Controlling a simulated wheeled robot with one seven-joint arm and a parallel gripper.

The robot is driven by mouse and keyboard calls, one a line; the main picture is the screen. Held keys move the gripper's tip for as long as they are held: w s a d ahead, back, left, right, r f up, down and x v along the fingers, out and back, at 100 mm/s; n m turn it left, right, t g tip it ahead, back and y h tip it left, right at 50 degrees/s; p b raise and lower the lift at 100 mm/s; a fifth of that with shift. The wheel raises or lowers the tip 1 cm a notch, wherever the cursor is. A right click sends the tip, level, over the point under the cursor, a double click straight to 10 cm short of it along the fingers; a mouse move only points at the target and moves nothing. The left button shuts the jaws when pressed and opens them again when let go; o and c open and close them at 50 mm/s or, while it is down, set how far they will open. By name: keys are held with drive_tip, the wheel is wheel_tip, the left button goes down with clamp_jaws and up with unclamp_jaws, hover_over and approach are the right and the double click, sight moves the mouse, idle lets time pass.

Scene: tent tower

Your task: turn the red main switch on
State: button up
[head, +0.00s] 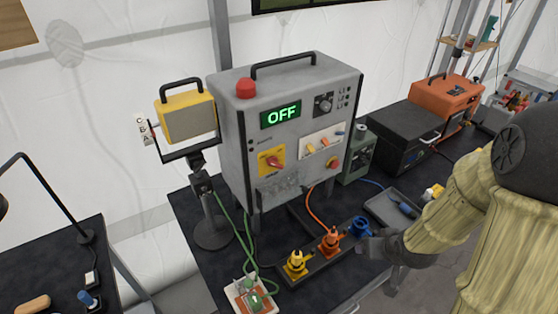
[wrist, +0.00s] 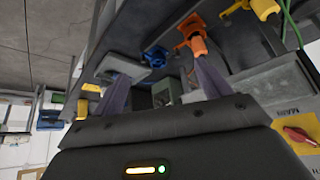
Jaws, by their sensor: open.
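The red main switch (head: 271,161) is a rotary knob on a yellow plate, at the lower left of the grey control box's (head: 230,150) front. The green display (head: 281,114) above it reads OFF. In the wrist view the red switch (wrist: 299,136) shows at the right edge, with the word MAIN on the panel beside it. My gripper (head: 368,246) is to the right of and lower than the switch, by the blue plug, and apart from the switch. In the wrist view my gripper (wrist: 160,88) has its two fingers spread with nothing held between them.
Yellow (head: 297,263), orange (head: 329,242) and blue (head: 359,228) plugs stand in a strip before the box. A grey tray (head: 388,206) lies right of it. A lamp (head: 188,115) on a stand is at the left.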

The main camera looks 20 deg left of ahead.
drive_tip(key=w+a+r+n+t+y+p, duration=0.1)
drive_tip(key=w+a+t+y+p, duration=0.1)
drive_tip(key=a+y+p, duration=0.5)
drive_tip(key=s+a+r+m+t+y+p, duration=0.2)
drive_tip(key=a+r+y, duration=0.3)
drive_tip(key=a+r, duration=0.3)
drive_tip(key=shift+s+a+r+m+t+p, duration=0.25)
drive_tip(key=shift+s+a+m+t+p, duration=0.25)
drive_tip(key=shift+t+p, duration=0.3)
drive_tip(key=shift+w, duration=0.15)
drive_tip(key=b+x, duration=0.5)
drive_tip(key=b, duration=0.5)
drive_tip(key=shift+w+a+f, duration=0.15)
drive_tip(key=shift+w+f, duration=0.05)
drive_tip(key=shift+a+b, duration=0.2)
drive_tip(key=shift+b, duration=0.4)
